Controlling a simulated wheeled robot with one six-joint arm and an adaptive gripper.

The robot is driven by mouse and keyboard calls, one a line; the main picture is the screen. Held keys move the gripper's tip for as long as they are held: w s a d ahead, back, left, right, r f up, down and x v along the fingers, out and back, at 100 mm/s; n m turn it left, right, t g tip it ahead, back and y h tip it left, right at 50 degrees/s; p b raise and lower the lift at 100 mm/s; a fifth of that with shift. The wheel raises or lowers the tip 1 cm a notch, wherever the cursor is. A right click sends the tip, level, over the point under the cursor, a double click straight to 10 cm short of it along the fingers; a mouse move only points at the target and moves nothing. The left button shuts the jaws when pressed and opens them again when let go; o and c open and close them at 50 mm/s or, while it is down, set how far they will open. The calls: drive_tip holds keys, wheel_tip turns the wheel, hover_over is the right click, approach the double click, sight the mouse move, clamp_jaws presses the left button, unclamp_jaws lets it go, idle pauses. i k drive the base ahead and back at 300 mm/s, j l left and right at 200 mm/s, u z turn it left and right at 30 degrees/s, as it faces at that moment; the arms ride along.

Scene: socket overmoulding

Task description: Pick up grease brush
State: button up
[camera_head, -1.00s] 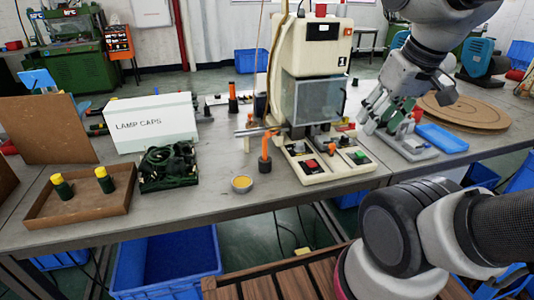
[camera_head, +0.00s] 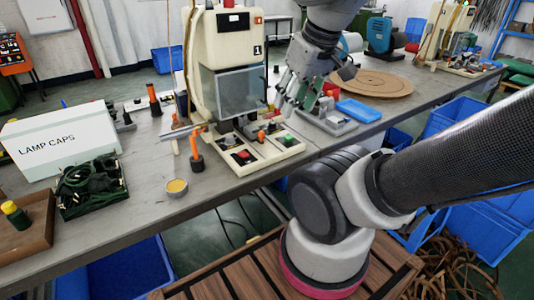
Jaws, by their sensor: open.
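An orange-handled tool (camera_head: 194,144) stands upright in a dark base near the table's front edge, left of the press machine; it looks like the grease brush, but its bristles cannot be made out.
The cream press machine (camera_head: 225,38) with its button panel stands between my gripper and the orange handle. A fixture (camera_head: 328,118), blue tray (camera_head: 358,110) and round wooden board (camera_head: 370,83) lie right. The lamp caps box (camera_head: 62,142) and dark cable tray (camera_head: 92,205) are left.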

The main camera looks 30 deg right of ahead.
sight(192, 138)
drive_tip(key=l+u, duration=0.3)
drive_tip(key=l, duration=0.35)
drive_tip(key=l+u, duration=0.3)
drive_tip(key=l, duration=0.3)
